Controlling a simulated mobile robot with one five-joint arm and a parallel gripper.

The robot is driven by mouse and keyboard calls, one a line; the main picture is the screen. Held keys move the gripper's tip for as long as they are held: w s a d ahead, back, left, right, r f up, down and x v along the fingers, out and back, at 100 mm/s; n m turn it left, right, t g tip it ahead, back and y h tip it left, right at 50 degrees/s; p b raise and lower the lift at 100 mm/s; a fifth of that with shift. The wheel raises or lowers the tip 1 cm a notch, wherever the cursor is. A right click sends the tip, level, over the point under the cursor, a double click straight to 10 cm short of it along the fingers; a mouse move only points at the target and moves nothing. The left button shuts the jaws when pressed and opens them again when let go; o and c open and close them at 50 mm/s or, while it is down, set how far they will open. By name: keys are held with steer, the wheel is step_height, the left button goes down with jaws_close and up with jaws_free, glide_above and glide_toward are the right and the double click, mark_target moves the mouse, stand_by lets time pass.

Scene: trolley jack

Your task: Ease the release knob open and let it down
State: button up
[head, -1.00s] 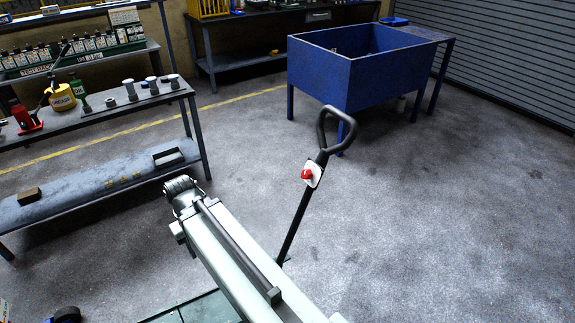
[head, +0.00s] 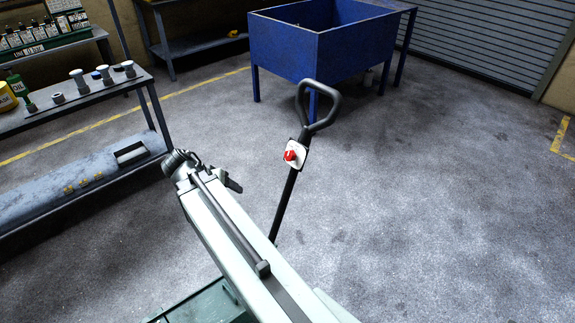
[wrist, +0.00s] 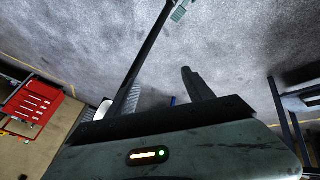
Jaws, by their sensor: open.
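The red release knob (head: 290,154) sits on a white plate on the jack's black handle (head: 285,200). The handle stands tilted, with a loop grip at its top. The handle's lower end and the jack body are hidden behind my pale arm. My gripper (head: 233,184) shows only in part, as a dark finger beyond the arm's far end, left of and lower in the picture than the knob. It is open, and a gap of floor shows between it and the handle. I cannot make out the knob in the wrist view.
A blue bin on legs (head: 310,50) stands behind the handle. A grey shelf (head: 75,105) with bottles and metal parts stands at the left. The floor right of the handle is clear. A red drawer cabinet (wrist: 32,102) shows in the wrist view.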

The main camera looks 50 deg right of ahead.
steer(key=s+d+r+m+g+h+b, duration=0.1)
steer(key=s+d+m+h+b, duration=0.15)
steer(key=d+m+h, duration=0.75)
steer(key=y+b, duration=0.2)
steer(key=y, duration=0.1)
glide_toward(288, 155)
steer(key=x, duration=0.3)
steer(key=shift+n, duration=0.3)
steer(key=b+x, duration=0.2)
steer(key=x, duration=0.5)
steer(key=shift+d+f+b, duration=0.15)
steer(key=shift+b, duration=0.2)
jaws_close()
